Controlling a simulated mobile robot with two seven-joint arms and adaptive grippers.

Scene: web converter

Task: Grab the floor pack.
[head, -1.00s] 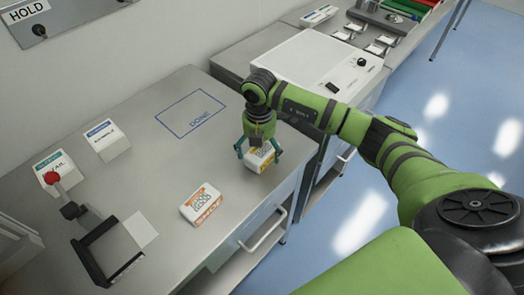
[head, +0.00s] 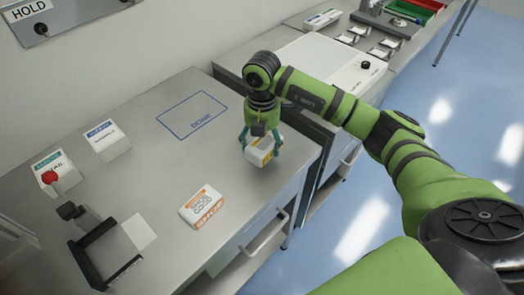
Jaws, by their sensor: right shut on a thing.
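My right gripper (head: 262,142) is shut on a small white pack (head: 260,153) with a yellow marking, near the right edge of the grey worktop. The fingers are on both sides of the pack, and it looks tilted. I cannot tell which pack the task calls the floor pack. A second white pack (head: 202,206) with orange print lies flat on the worktop, to the left of and nearer than the gripper. My left gripper is not in view.
A blue DONE outline (head: 192,115) on the worktop (head: 165,165) is empty. Two labelled blocks (head: 106,141) and a red-knobbed lever device (head: 107,250) stand at left. A white flat-topped unit (head: 325,75) is behind my arm. Blue floor (head: 440,120) lies to the right.

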